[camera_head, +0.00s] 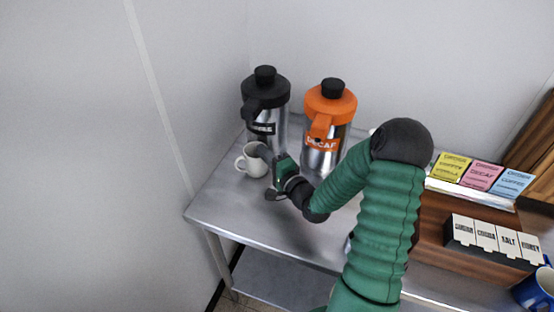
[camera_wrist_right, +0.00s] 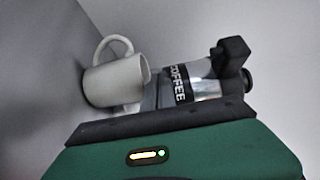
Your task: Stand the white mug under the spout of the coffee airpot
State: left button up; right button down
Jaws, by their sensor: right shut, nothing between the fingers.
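The white mug (camera_head: 251,163) stands upright on the steel table in front of the coffee airpot (camera_head: 268,118), which has a black top and spout. In the head view the mug is below the spout, its handle to the left; I cannot tell whether it is exactly beneath it. My right gripper (camera_head: 273,163) is shut and empty, close beside the mug on its right and partly overlapping it. In the right wrist view the mug (camera_wrist_right: 118,82) appears tilted by the camera, beside the airpot (camera_wrist_right: 195,82). My left gripper is not in view.
An orange-topped decaf airpot (camera_head: 326,125) stands right of the coffee airpot, near my right arm. Packet boxes (camera_head: 480,175), a black labelled caddy (camera_head: 492,238) and a blue mug (camera_head: 538,290) are farther right. A wall is close on the left. The table's front left (camera_head: 228,212) is bare.

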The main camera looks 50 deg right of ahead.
jog(key=d+f, duration=0.1)
jog(key=s+d+f, duration=0.1)
jog(key=d+f, duration=0.1)
jog(key=s+d+f, duration=0.1)
jog(key=f, duration=0.1)
jog(key=shift+s+d+f+b, duration=0.15)
jog(key=shift+d+b, duration=0.15)
jog(key=shift+d, duration=0.1)
jog(key=shift+w+a, duration=0.25)
jog(key=shift+a, duration=0.2)
jog(key=shift+a+r, duration=0.2)
jog(key=shift+w+a+p, duration=0.4)
jog(key=shift+a+p, duration=0.1)
jog(key=shift+a, duration=0.15)
jog(key=shift+f, duration=0.1)
